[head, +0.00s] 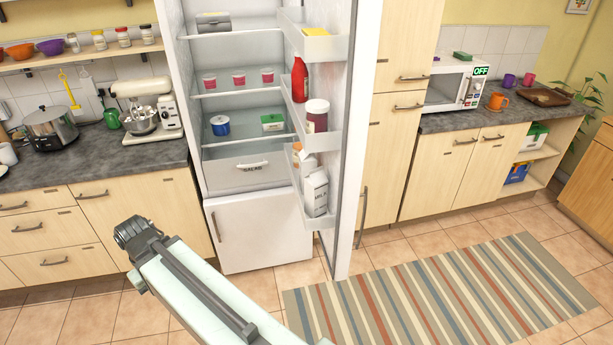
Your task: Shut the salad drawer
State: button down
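The salad drawer (236,181) is the clear-grey bin at the bottom of the open fridge. My arm reaches in from the bottom of the picture and ends at a dark joint left of the fridge, well apart from the drawer. No gripper fingers show.
The fridge door (354,150) stands wide open to the right, its racks holding a red bottle (300,80), a jar (317,116) and a milk carton (316,192). A closed white lower door (262,235) is under the drawer. A striped rug (440,290) lies right; tiled floor is clear.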

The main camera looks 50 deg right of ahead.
aim_at(232, 166)
jog(key=u, duration=0.15)
jog(key=i, duration=0.9)
jog(key=z, duration=0.05)
